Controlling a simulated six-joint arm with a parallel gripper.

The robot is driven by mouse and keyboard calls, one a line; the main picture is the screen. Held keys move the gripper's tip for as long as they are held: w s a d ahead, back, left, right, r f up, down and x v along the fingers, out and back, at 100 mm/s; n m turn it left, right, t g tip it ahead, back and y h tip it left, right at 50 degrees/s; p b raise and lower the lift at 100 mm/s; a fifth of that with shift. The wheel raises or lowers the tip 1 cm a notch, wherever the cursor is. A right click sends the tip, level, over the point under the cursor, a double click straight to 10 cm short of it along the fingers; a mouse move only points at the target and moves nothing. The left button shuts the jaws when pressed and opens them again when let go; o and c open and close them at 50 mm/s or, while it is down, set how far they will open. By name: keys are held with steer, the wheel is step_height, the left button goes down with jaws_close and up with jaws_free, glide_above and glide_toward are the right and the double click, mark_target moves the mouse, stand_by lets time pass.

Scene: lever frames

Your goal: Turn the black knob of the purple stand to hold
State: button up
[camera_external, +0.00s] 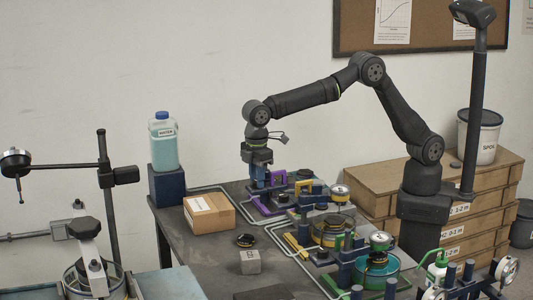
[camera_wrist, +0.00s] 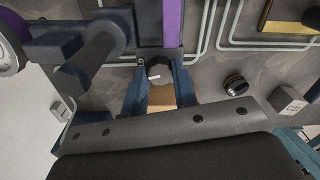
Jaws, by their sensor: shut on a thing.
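The purple stand (camera_external: 264,207) is on the table under my gripper (camera_external: 259,184), and its purple strip (camera_wrist: 173,22) shows at the top of the wrist view. The black knob (camera_wrist: 159,66), with a small white mark, lies between the two blue fingertips of my gripper (camera_wrist: 159,72) in the wrist view. The fingers are shut on the knob, one on each side. In the external view the knob is hidden by the gripper. The wording around the knob cannot be read, so I cannot tell its setting.
A cardboard box (camera_external: 208,214) stands left of the stand, with a water bottle (camera_external: 163,145) on a blue block behind it. Pipes, gauges and valves crowd the right side.

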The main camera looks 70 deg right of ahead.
steer(key=o, duration=0.7)
step_height(320, 180, up, 18)
steer(key=shift+f, duration=0.25)
stand_by(0.4)
step_height(320, 180, down, 18)
steer(key=shift+r, duration=0.25)
stand_by(0.4)
